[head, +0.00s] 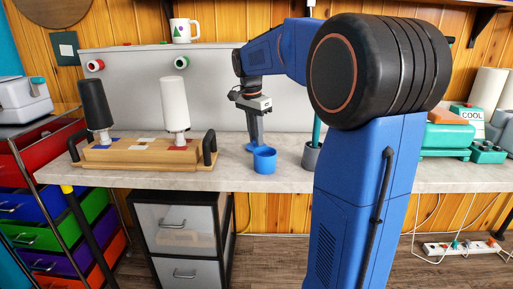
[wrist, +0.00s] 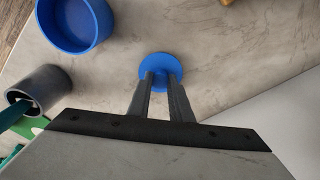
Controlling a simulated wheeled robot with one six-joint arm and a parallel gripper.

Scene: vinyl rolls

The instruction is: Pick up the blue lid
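The blue lid (wrist: 160,60) is a small round disc on the grey countertop. In the head view it shows partly (head: 250,148), just left of and behind the blue cup (head: 264,160). My gripper (wrist: 161,76) points down over the lid, and its two fingertips overlap the lid's near part. A gap with blue in it shows between the fingers, so they stand apart. Whether they touch the lid is hidden. In the head view my gripper (head: 255,142) is low over the counter. The blue cup is open-topped and empty in the wrist view (wrist: 74,24).
A grey cup (wrist: 38,88) holding a teal-handled thing stands near the blue cup. A wooden rack (head: 145,154) with a black and a white roll stands left on the counter (head: 225,182). Teal equipment (head: 446,140) is at right. A grey panel (head: 135,75) is behind.

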